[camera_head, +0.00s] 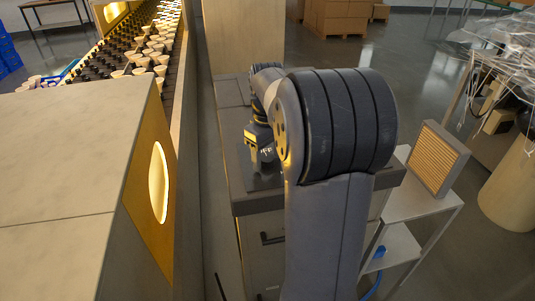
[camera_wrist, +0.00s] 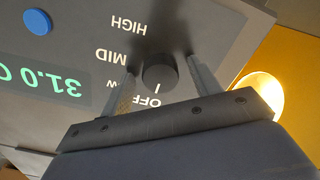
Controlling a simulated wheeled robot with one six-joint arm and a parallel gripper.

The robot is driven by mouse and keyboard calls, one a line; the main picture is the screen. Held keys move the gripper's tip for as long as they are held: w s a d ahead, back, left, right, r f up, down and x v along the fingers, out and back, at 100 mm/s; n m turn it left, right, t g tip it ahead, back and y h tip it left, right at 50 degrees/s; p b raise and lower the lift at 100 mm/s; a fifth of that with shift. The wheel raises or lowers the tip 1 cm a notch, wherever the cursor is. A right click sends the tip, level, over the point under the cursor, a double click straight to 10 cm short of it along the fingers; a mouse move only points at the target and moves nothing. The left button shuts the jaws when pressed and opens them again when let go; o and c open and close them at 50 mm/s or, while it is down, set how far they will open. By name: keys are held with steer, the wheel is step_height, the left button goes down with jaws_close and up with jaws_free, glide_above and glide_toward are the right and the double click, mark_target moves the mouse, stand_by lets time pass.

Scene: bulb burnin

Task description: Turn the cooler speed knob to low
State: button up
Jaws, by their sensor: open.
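The cooler speed knob (camera_wrist: 160,72) is a small dark round knob on a grey control panel (camera_wrist: 215,22), seen upside down in the wrist view. HIGH, MID and OFF labels stand around it; the low label is mostly hidden behind a finger, with only its end showing. A short mark lies between the knob and OFF; I cannot tell where the knob points. My gripper (camera_wrist: 162,61) is open, with one finger on each side of the knob; I cannot tell whether they touch it. In the head view my gripper (camera_head: 262,152) is small and partly hidden by my arm.
The panel also has a green display (camera_wrist: 45,76) reading about 31.0 and a blue button (camera_wrist: 38,21). An orange wall with a lit round opening (camera_wrist: 262,92) is close on the right. In the head view, a large enclosure (camera_head: 70,175) stands left and a drawer cabinet (camera_head: 262,208) behind my arm.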

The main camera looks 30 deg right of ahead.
steer(key=c, duration=1)
steer(key=m+p, duration=0.1)
steer(key=m, duration=0.2)
steer(key=shift+r+m+p, duration=0.1)
steer(key=shift+m+p, duration=0.2)
steer(key=shift+m, duration=0.1)
steer(key=m+p, duration=0.1)
steer(key=m, duration=0.3)
steer(key=shift+a+m, duration=0.1)
steer(key=shift+m, duration=0.3)
steer(key=o, duration=1)
